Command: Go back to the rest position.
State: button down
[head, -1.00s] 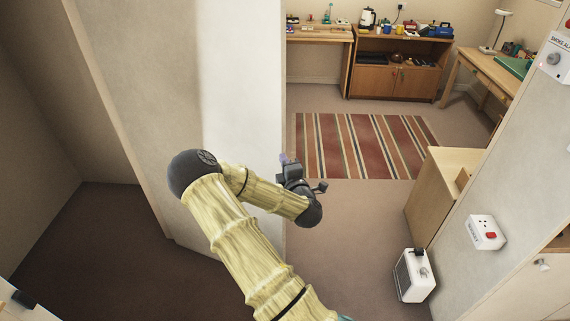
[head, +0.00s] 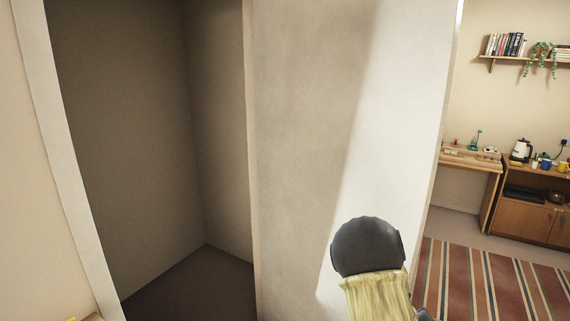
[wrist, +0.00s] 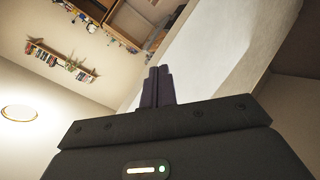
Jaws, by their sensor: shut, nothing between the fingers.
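My gripper (wrist: 158,86) shows in the wrist view with its two dark fingers together and nothing between them. It points past the end of a pale wall, toward the room beyond. In the head view only part of my arm shows at the bottom, a dark joint over a yellowish sleeve. The gripper's fingers are out of that view, below the bottom edge.
A pale wall (head: 300,150) stands close in front, beside my arm. A dark alcove (head: 140,130) opens at left. At right are a striped rug (head: 490,285), a wooden cabinet (head: 525,218), a desk (head: 470,160) and a bookshelf (head: 525,58).

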jog(key=s+a+r+m+g+y, duration=0.2)
jog(key=s+a+r+g+y, duration=0.1)
jog(key=s+a, duration=0.6)
jog(key=s+a+r+m+g+y, duration=0.2)
jog(key=s+a+r+g+y, duration=0.1)
jog(key=s+a, duration=0.6)
jog(key=shift+s+a+r+m+g, duration=0.25)
jog(key=shift+s+r+g, duration=0.25)
jog(key=shift+g, duration=0.5)
jog(key=c, duration=2.2)
grip_release()
